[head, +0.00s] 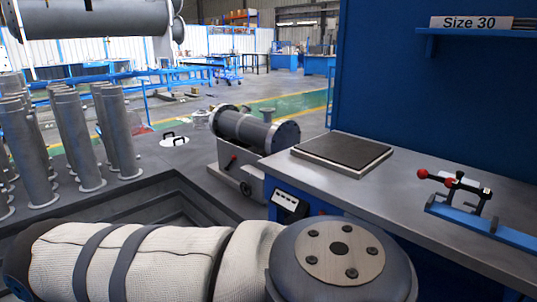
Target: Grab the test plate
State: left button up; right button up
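No thing is labelled as the test plate, and I cannot tell which plate it is. A square dark plate with a light edge (342,153) lies flat on the grey workbench (415,200), towards its back left. A pale round disc with black handles (174,141) lies near the floor at the left of the centre. A grey flanged shell (243,127) lies on a low grey stand between them. Neither of my grippers shows. A white-sleeved arm part with a bolted round joint, apparently mine, fills the lower foreground and hides part of the bench front.
A red-handled clamp on a blue base (460,195) stands at the bench's right. A blue panel rises behind it, with a "Size 30" sign (471,23). Several upright grey pipes (75,135) stand at left. A large grey cylinder (95,18) hangs upper left. The bench's middle is clear.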

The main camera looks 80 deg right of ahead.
aim_at(459, 175)
jog(key=z, duration=3.9)
jog(key=j+z, duration=0.35)
jog(key=j, duration=0.5)
